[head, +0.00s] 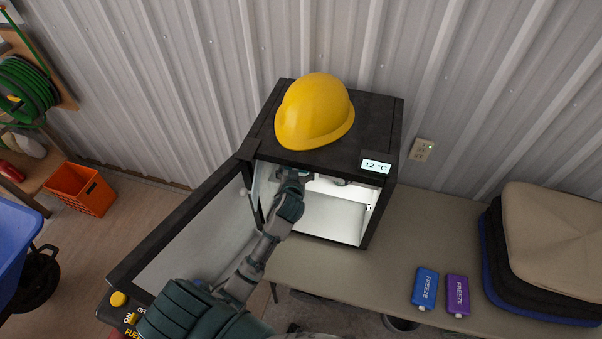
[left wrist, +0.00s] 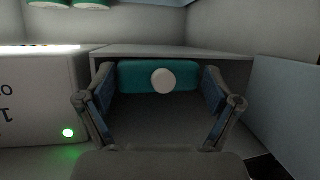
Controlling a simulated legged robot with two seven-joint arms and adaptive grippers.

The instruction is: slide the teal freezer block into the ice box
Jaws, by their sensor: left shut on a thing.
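The ice box (head: 376,110) is a black box with a white lit interior, and its door (head: 190,235) stands open to the left in the head view. My left gripper (head: 292,174) reaches through the opening into the upper part of the box. In the left wrist view, the left gripper (left wrist: 160,95) is shut on the teal freezer block (left wrist: 130,77), with a finger at each end. The block's round white cap (left wrist: 163,81) faces the camera. In the head view the gripper largely hides the block. My right gripper is not in view.
A yellow hard hat (head: 312,112) sits on the box. A blue freezer block (head: 425,288) and a purple one (head: 457,295) lie on the table (head: 350,278), near stacked cushions (head: 550,225). In the wrist view, a pale unit with a green light (left wrist: 68,132) stands left of the gripper.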

